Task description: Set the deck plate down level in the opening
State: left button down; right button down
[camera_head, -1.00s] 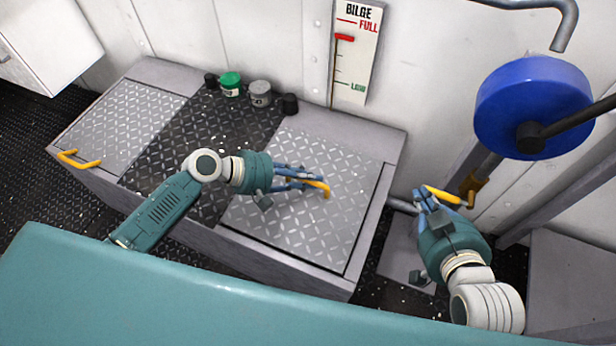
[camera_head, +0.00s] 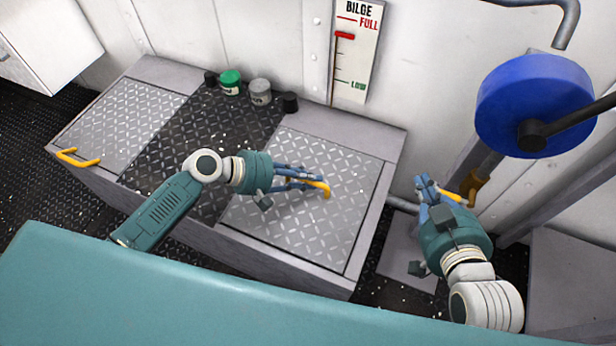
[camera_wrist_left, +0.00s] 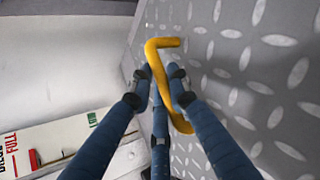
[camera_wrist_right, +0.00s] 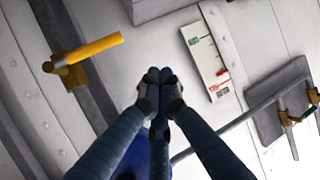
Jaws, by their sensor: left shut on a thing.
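The grey diamond-tread deck plate (camera_head: 335,160) lies at the right end of the raised deck box in the head view. Thin dark gaps show along its right and front edges; it looks about flat, but I cannot tell whether it is fully seated. The opening beneath it is hidden. My left gripper (camera_head: 312,184) is shut on the plate's yellow handle (camera_head: 325,190); the left wrist view shows the handle (camera_wrist_left: 165,43) between the fingers. My right gripper (camera_head: 425,182) is right of the box. In the right wrist view its fingertips (camera_wrist_right: 160,80) are together with nothing between them.
A yellow lever grip (camera_wrist_right: 92,48) is apart from my right fingers. A blue wheel (camera_head: 535,100) stands at the right. Several small jars, including a green one (camera_head: 230,83), stand at the back. Another plate with a yellow handle (camera_head: 77,158) is at the left.

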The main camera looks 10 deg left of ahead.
pick_arm(q)
jog(key=shift+w, duration=0.1)
pick_arm(e)
jog(key=shift+w+a+r, duration=0.1)
jog(key=shift+w+r, duration=0.15)
jog(key=shift+r, duration=0.25)
pick_arm(q)
jog(key=c, duration=1.5)
grip_release()
jog(key=shift+s+f, duration=0.2)
jog(key=shift+f, duration=0.1)
jog(key=v, duration=1.2)
jog(key=shift+w+r, duration=0.15)
jog(key=shift+r, duration=0.1)
